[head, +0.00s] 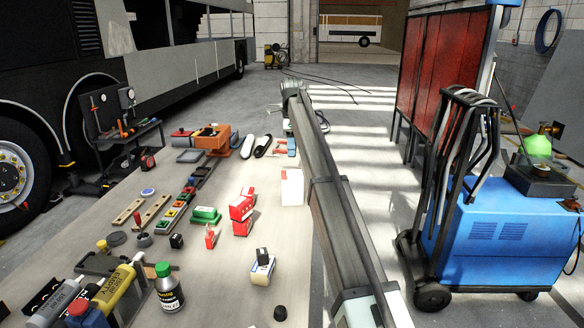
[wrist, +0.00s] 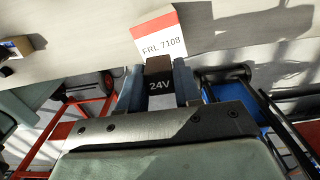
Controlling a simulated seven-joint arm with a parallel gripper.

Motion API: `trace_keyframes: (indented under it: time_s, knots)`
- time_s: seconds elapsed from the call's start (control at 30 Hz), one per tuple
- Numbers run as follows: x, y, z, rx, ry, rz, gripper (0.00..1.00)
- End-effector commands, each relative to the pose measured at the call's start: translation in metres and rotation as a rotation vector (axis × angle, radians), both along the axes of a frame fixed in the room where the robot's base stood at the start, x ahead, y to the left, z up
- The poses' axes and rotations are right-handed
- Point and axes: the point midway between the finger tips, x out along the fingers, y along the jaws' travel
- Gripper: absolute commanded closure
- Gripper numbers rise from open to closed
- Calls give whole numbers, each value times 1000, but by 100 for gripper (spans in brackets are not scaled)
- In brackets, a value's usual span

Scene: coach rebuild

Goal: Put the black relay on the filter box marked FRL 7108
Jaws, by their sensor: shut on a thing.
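My gripper (wrist: 158,88) is shut on a black relay (wrist: 159,84) marked 24V in the wrist view. The filter box (wrist: 160,42) is white with a red band and is marked FRL 7108. It lies just beyond the relay in the wrist view. The relay's end overlaps the box's lower edge in the picture, and I cannot tell whether they touch. In the head view a white box (head: 292,188) beside my arm looks like the same box. I cannot make out my gripper or the held relay in the head view.
Red boxes (head: 241,208) stand left of the white box. Another black block (head: 262,255) sits on a white, yellow and blue box (head: 262,270) nearer the front. A blue machine (head: 500,235) stands on the floor at right.

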Motion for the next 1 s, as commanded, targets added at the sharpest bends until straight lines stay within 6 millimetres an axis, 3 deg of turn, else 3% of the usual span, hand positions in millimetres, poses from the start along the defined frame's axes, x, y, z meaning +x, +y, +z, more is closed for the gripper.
trace_keyframes:
  time_s: [0.1,0.6,1.0]
  knots:
    - [-1,0,-21,0,1,-1,96]
    - [-1,0,-67,0,0,-1,96]
    - [0,0,-71,0,0,-1,96]
